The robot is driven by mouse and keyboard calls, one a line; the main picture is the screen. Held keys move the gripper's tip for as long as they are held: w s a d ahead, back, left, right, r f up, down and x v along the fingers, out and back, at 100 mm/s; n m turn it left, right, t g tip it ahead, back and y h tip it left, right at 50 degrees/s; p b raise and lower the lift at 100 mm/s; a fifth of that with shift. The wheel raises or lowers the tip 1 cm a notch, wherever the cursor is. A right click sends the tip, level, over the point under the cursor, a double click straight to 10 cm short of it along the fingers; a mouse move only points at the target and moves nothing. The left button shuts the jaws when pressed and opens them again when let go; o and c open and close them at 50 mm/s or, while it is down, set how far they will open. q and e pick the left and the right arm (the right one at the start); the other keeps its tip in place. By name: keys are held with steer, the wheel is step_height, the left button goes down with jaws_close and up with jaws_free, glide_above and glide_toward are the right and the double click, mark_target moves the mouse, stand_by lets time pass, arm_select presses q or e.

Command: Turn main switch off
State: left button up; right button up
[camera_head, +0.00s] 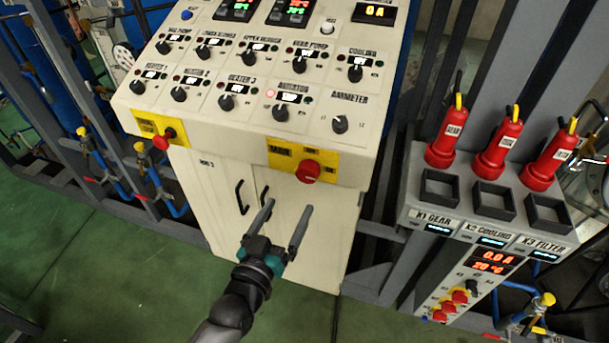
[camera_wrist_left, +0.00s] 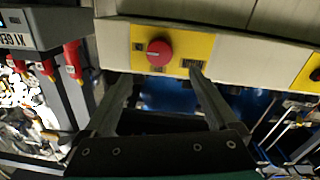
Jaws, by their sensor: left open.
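The main switch (camera_head: 308,171) is a red round knob on a yellow plate labelled "MAIN" (camera_head: 281,153), on the lower front edge of the cream control console. In the left wrist view the red knob (camera_wrist_left: 159,53) shows on its yellow plate (camera_wrist_left: 200,48), just beyond the fingers. My left gripper (camera_head: 288,207) is open and empty in front of the cabinet doors, below the knob in the head view. Its two fingers (camera_wrist_left: 160,78) point toward the knob and appear apart from it. My right gripper is not in view.
Another yellow plate with a red knob (camera_head: 161,141) is at the console's left. Several selector knobs cover the sloped panel (camera_head: 230,60). A grey stand (camera_head: 420,195) with red plugs (camera_head: 500,140) is at right. Cabinet doors (camera_head: 215,200) have black handles. Green floor is at lower left.

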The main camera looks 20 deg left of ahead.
mark_target(305, 176)
arm_select(q)
steer(key=w, duration=0.7)
steer(key=w+d, duration=0.1)
steer(key=w, duration=0.2)
steer(key=shift+w, duration=0.15)
steer(key=shift+a, duration=0.1)
steer(key=c, duration=1.4)
steer(key=shift+o, duration=0.2)
